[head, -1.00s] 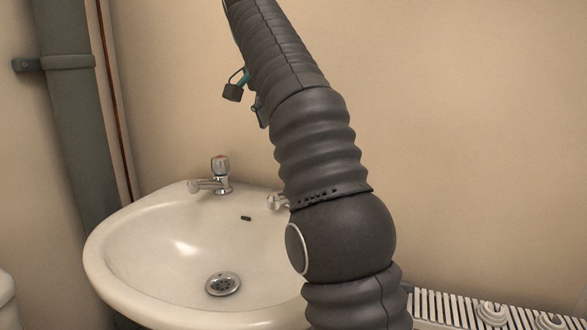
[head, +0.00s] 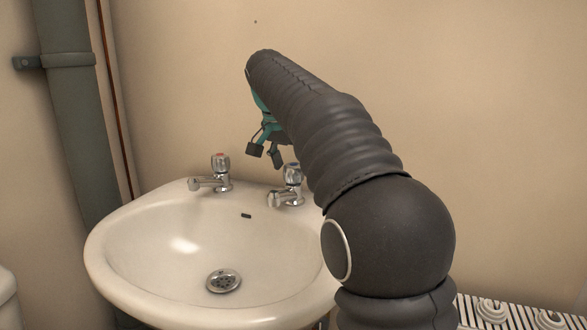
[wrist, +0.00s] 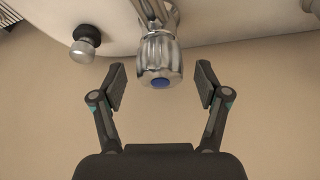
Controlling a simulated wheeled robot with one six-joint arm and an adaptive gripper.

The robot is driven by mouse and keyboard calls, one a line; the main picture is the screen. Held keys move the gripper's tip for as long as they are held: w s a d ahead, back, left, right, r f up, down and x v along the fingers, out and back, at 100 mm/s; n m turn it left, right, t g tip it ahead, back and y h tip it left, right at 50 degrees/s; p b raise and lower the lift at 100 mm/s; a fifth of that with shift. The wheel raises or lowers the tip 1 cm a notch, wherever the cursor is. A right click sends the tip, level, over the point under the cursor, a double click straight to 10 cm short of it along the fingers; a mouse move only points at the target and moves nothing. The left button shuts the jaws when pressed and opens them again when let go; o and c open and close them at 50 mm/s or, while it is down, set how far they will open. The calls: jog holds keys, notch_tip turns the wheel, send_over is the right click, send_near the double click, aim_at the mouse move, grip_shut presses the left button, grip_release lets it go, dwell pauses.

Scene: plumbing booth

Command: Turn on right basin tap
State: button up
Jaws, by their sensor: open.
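The right basin tap (head: 290,182) is chrome and stands on the back rim of the white basin (head: 130,288), partly close to my arm in the head view. In the wrist view its ribbed handle (wrist: 160,60) with a blue cap lies between and just beyond my fingertips. My gripper (head: 265,155) is open and empty, above and slightly left of the tap in the head view. In the wrist view the gripper (wrist: 161,88) has one finger on each side of the handle, with a gap on both sides.
The left tap (head: 219,172), with a red cap, stands on the same rim. A grey pipe (head: 75,130) runs up the wall at left. A slatted rack with white coiled items (head: 493,312) is at lower right. The wall behind is bare.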

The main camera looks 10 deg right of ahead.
jog(key=shift+w+d+f, duration=0.15)
jog(key=shift+f, duration=0.4)
jog(key=c, duration=1.2)
jog(key=shift+o, duration=0.2)
